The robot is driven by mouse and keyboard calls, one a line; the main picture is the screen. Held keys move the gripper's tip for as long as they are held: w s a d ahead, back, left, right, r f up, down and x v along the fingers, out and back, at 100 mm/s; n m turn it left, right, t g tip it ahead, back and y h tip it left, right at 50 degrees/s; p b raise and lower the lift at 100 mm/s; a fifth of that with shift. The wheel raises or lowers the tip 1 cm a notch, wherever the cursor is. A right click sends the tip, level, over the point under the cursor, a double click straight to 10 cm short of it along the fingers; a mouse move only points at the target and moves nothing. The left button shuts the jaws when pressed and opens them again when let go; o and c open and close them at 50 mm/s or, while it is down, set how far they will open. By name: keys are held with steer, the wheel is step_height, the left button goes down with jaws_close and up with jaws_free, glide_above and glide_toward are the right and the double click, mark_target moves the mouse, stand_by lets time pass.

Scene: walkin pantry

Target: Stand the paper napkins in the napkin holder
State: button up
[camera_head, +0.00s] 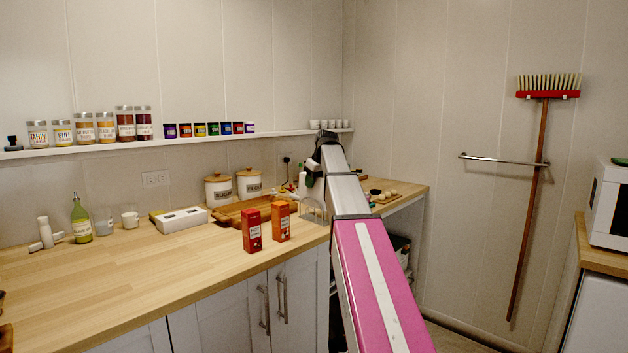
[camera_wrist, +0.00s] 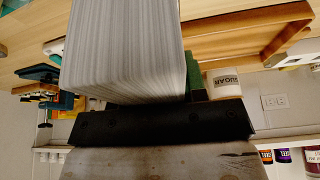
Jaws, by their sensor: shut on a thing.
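A thick block of white paper napkins (camera_wrist: 125,50), its layered edges showing as fine lines, fills the upper middle of the wrist view. My gripper (camera_wrist: 190,92) is shut on it; the fingers are mostly hidden by the stack. In the head view my gripper (camera_head: 311,180) is over the counter's right part, with a small white piece of the napkins (camera_head: 302,184) showing beside it. A thin grey arched thing (camera_head: 313,207), seemingly the napkin holder, stands on the counter just below, partly behind my arm. I cannot tell whether the napkins touch it.
Two orange-red boxes (camera_head: 252,230) stand near the counter's front edge, left of my arm. Behind are a wooden tray (camera_head: 232,213), two lidded canisters (camera_head: 218,189) and a white box (camera_head: 180,219). A jar shelf (camera_head: 90,148) runs above. The left front counter is clear.

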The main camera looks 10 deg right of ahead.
mark_target(314, 195)
steer(key=shift+f, duration=1.8)
steer(key=shift+s+f, duration=0.2)
steer(key=shift+f, duration=0.45)
steer(key=shift+s+f, duration=0.1)
steer(key=o, duration=0.8)
steer(key=shift+o, duration=1.2)
steer(key=v, duration=1.1)
steer(key=shift+w+r, duration=0.25)
steer(key=shift+r, duration=0.3)
